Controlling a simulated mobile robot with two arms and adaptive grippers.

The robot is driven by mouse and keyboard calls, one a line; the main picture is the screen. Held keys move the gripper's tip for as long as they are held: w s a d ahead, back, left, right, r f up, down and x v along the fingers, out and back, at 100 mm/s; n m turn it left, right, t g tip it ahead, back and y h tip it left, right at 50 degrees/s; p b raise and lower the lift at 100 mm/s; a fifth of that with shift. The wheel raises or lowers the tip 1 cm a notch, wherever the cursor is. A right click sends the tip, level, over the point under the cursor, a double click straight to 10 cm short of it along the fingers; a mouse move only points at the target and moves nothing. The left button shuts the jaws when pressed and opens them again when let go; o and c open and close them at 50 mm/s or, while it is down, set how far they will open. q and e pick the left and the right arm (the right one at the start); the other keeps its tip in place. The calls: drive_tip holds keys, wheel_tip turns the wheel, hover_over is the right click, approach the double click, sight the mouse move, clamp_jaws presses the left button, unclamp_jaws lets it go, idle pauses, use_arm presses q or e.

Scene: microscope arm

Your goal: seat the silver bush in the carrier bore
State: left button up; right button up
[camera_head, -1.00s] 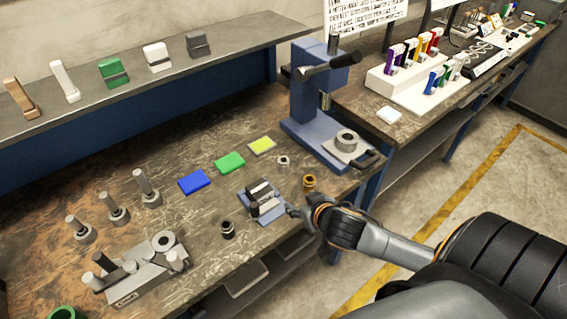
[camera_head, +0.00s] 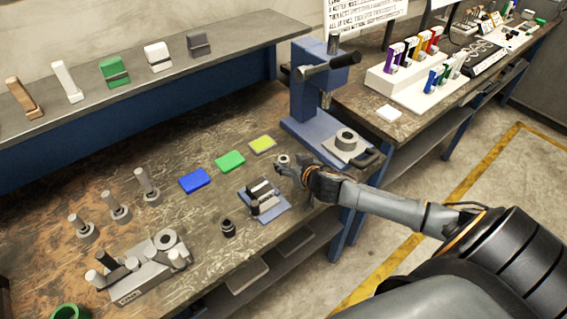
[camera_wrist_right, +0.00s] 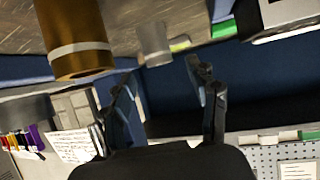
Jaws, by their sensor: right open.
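The silver bush (camera_head: 283,159) stands on the bench, just beyond my right gripper's fingertips. My right gripper (camera_head: 285,170) is open and empty. In the right wrist view the silver bush (camera_wrist_right: 154,43) shows ahead of the spread fingers (camera_wrist_right: 167,90), apart from them as far as I can tell. A grey carrier with a round bore (camera_head: 347,138) sits on the base of the blue press, right of and beyond the bush. My left gripper is not in view.
A brass bush (camera_wrist_right: 76,38) is close by in the wrist view, hidden behind my gripper in the head view. The blue press (camera_head: 318,95) stands beyond. A blue tray with dark and light blocks (camera_head: 281,206) and a black bush (camera_head: 228,228) lie nearer; colored pads (camera_head: 229,161) lie left.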

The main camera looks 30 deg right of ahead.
sight(284, 159)
drive_tip(key=shift+p+x, duration=0.7)
drive_tip(key=shift+x, duration=1.9)
clamp_jaws()
